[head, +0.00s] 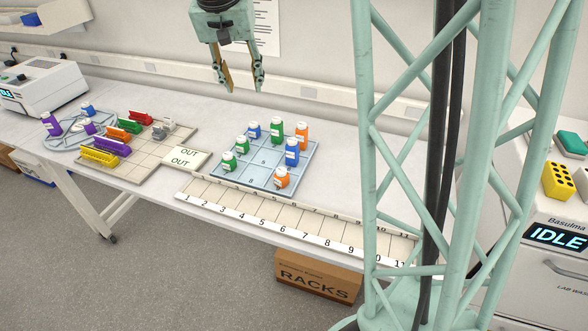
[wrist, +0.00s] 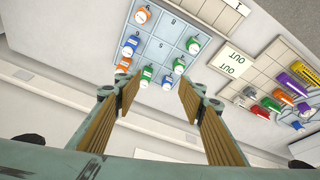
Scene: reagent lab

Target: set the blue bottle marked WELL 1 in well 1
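A pale blue tray (head: 262,185) holds several bottles; the numbers 5 and 8 show on its empty middle and near-middle wells. One blue bottle (head: 254,131) stands in its far-left well, another blue bottle (head: 291,152) in its middle-right well. A third blue bottle (head: 88,109) is on the round stand at the far left. I cannot read the bottles' labels, so I cannot tell which is WELL 1. Well 1's number is not visible. My gripper (head: 243,90) is open and empty, above and behind the tray; it also shows in the wrist view (wrist: 157,98).
Green and orange bottles fill the tray's other wells. A numbered strip (head: 290,223) runs along the front edge. Left are an OUT card (head: 186,157), a board with coloured racks (head: 150,150) and the round stand (head: 62,141) with purple items. My lattice column blocks the right.

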